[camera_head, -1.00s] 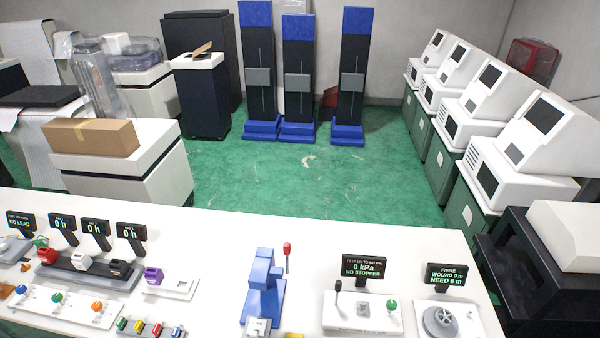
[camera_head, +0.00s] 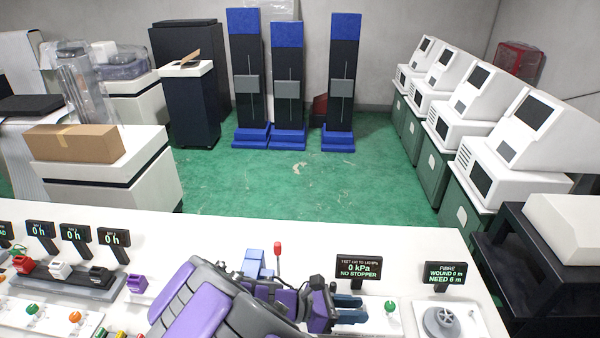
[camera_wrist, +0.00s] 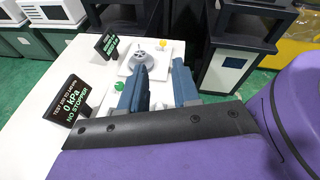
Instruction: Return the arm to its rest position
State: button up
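My arm is folded low over the table (camera_head: 400,245), its purple and grey links filling the lower middle of the head view. My gripper (camera_head: 364,308) points right in that view, above the area in front of the "0 kPa NO STOPPER" display (camera_head: 359,268). In the wrist view the two blue-grey fingers of my gripper (camera_wrist: 160,70) stand apart with nothing between them. The arm covers most of the blue press-like device (camera_head: 254,263) and part of the pressure station.
The fibre station with its grey spool (camera_head: 441,321) and display (camera_head: 446,273) stands right of my gripper. A green knob (camera_head: 390,306) is close to the fingertips. Green floor (camera_head: 270,190) is open beyond the table.

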jog(key=s+d+r+m+g+y+b, duration=0.1)
jog(key=s+d+m+g+y+b, duration=0.5)
jog(key=s+m, duration=0.65)
jog(key=s+a+m+t+y+b, duration=0.2)
jog(key=s+a+m+t+y, duration=0.1)
jog(key=s+m+y, duration=0.5)
jog(key=s, duration=0.2)
jog(key=shift+s+a+f+y, duration=0.15)
jog(key=shift+s+f+y, duration=0.15)
jog(key=shift+s, duration=0.05)
jog(key=shift+m, duration=0.25)
